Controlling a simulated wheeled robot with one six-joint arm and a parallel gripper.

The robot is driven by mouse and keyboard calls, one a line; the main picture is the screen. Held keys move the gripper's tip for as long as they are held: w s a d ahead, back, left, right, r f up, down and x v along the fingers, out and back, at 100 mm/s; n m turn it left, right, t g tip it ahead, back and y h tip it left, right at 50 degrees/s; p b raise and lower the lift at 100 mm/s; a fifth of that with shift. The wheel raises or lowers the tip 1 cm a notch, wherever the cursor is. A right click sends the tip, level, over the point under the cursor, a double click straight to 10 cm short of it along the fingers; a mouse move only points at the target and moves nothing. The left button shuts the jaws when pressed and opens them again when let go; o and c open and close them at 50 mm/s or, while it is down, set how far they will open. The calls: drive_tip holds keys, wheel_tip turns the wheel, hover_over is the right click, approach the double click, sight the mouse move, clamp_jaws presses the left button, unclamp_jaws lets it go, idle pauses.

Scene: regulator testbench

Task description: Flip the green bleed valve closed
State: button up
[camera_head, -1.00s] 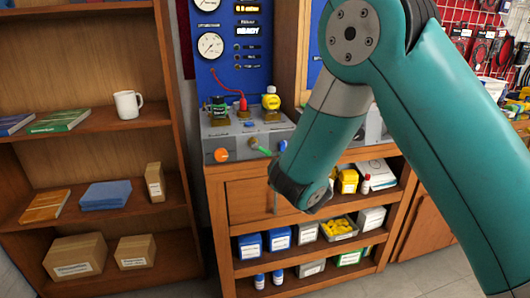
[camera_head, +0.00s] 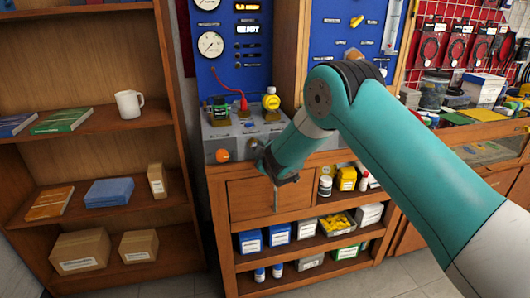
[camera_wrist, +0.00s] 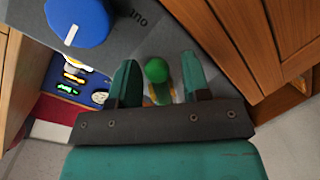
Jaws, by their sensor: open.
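The green bleed valve shows in the wrist view as a round green ball tip (camera_wrist: 156,70) on a yellowish stem. My gripper (camera_wrist: 160,62) is open, with one teal finger on each side of the ball and a visible gap to both. The ball sits nearer the left finger. In the head view my arm and wrist cover the valve and the fingers. The grey bench box (camera_head: 222,136) that carries the valve stands behind my wrist.
A blue knob (camera_wrist: 78,20) is close to the left finger in the wrist view. An orange knob (camera_head: 222,156) and a yellow-topped fitting (camera_head: 271,102) are on the box. A wooden drawer (camera_head: 245,200) lies below. A shelf (camera_head: 90,125) stands left.

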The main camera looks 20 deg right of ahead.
clamp_jaws()
